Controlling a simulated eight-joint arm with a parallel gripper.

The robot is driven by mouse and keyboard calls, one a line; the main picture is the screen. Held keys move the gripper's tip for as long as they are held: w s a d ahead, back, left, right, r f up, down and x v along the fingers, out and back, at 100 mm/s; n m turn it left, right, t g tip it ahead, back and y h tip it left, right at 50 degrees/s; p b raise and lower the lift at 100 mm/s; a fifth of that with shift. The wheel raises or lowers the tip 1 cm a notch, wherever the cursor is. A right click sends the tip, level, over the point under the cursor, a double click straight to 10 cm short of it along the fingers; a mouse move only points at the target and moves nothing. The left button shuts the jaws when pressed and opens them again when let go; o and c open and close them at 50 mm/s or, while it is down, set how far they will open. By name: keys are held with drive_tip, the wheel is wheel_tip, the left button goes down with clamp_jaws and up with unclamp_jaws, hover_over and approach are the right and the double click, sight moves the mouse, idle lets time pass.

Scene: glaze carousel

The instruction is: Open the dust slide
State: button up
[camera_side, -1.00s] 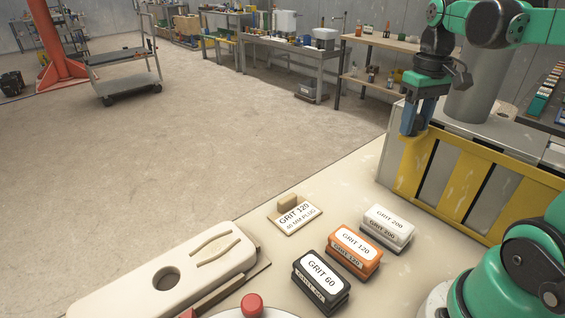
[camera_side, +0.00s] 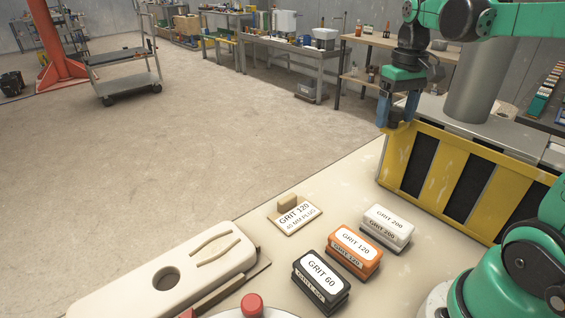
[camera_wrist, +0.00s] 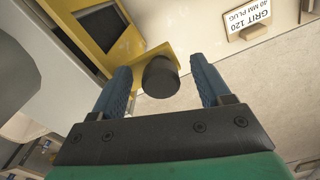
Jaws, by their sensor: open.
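The dust slide (camera_side: 435,165) is a yellow slotted panel standing upright along the right edge of the bench, with dark openings showing between its yellow bars. My gripper (camera_side: 384,118) is over its left end in the side view. In the wrist view, my gripper (camera_wrist: 160,72) is open, with its two blue fingers on either side of a dark round knob (camera_wrist: 160,80). The knob stands at the yellow tab of the slide (camera_wrist: 100,35). Gaps show between the knob and both fingers. In the side view the fingers hide the knob.
A plug plate marked GRIT 120 (camera_side: 294,219), and white (camera_side: 385,232), orange (camera_side: 353,255) and black (camera_side: 320,285) grit blocks lie on the bench. A cream fixture with a round hole (camera_side: 120,290) and a red knob (camera_side: 252,303) are at the front. Open floor lies left.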

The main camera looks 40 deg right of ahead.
drive_tip(key=shift+r, duration=2.85)
